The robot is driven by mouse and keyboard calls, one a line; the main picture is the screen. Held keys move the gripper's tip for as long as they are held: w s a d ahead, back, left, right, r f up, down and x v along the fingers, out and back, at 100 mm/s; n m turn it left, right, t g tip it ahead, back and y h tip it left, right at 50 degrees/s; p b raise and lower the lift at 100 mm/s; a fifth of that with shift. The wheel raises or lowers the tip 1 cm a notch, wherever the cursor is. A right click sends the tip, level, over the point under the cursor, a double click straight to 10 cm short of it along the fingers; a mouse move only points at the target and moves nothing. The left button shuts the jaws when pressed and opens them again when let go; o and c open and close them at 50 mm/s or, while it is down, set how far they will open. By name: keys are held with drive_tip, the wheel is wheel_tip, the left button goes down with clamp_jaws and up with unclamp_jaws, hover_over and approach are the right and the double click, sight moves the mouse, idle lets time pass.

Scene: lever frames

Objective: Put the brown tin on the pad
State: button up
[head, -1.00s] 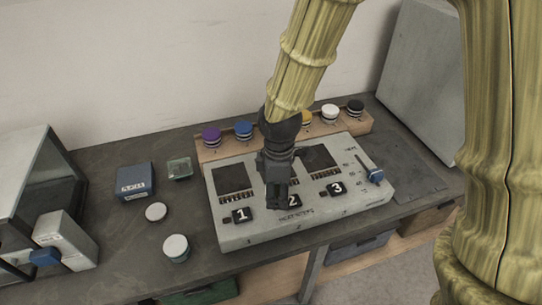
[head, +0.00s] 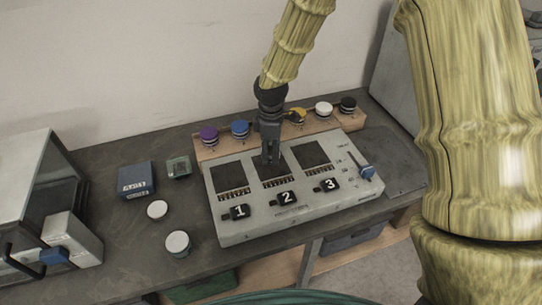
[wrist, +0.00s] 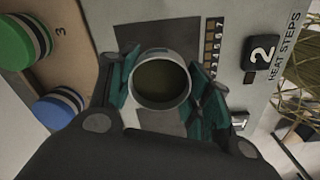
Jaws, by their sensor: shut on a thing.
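My gripper (head: 270,160) points down over the middle dark square pad (head: 286,165) of the grey device, behind the 2 button. In the wrist view, my gripper (wrist: 165,88) has its teal fingers on either side of a round tin with a pale rim and a dark brown top (wrist: 160,80). The fingers are shut on this tin. I cannot tell whether the tin touches the pad. In the head view the tin is mostly hidden by the fingers.
A wooden rack (head: 222,152) of coloured tins stands behind. White-topped tins (head: 157,209), (head: 177,242) and a blue box (head: 136,179) are at left.

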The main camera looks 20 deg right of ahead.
sight(271, 152)
drive_tip(key=shift+f+p, duration=0.6)
drive_tip(key=shift+f, duration=1.1)
drive_tip(key=shift+f, duration=0.1)
drive_tip(key=o, duration=1.1)
drive_tip(key=shift+c, duration=0.2)
drive_tip(key=shift+r+b, duration=1.5)
drive_tip(key=shift+r, duration=4.6)
